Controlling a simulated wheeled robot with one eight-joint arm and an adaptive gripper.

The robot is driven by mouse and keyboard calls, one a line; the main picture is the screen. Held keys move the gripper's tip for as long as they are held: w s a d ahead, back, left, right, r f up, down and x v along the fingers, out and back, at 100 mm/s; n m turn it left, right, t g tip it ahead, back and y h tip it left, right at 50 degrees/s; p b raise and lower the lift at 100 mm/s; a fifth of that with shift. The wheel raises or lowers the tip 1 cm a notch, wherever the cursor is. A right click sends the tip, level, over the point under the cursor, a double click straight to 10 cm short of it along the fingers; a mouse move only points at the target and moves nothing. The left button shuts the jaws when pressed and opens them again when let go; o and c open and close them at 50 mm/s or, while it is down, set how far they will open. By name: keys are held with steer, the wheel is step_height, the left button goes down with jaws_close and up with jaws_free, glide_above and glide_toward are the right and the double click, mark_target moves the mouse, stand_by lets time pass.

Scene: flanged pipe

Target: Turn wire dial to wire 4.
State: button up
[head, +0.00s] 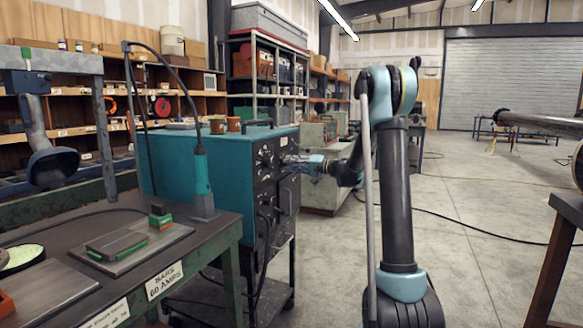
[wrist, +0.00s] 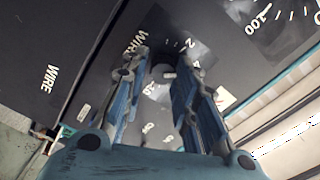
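The teal welding machine (head: 205,158) has a dark front panel with several dials, and my gripper (head: 288,162) reaches that panel from the right. In the wrist view, a small dark knob (wrist: 163,72) with a pale mark sits on a dial plate with the word WIRE and small numbers around it. My gripper (wrist: 161,62) is open, with one blue finger on each side of the knob. I cannot tell whether the fingertips touch it. The fingers hide part of the scale, so the dial's setting is unclear.
Another WIRE label (wrist: 50,78) is on the panel at the left. In the head view, a green workbench (head: 225,235) stands front left, with open concrete floor (head: 475,220) to the right.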

steer(key=shift+o, duration=0.7)
steer(key=v, duration=1.2)
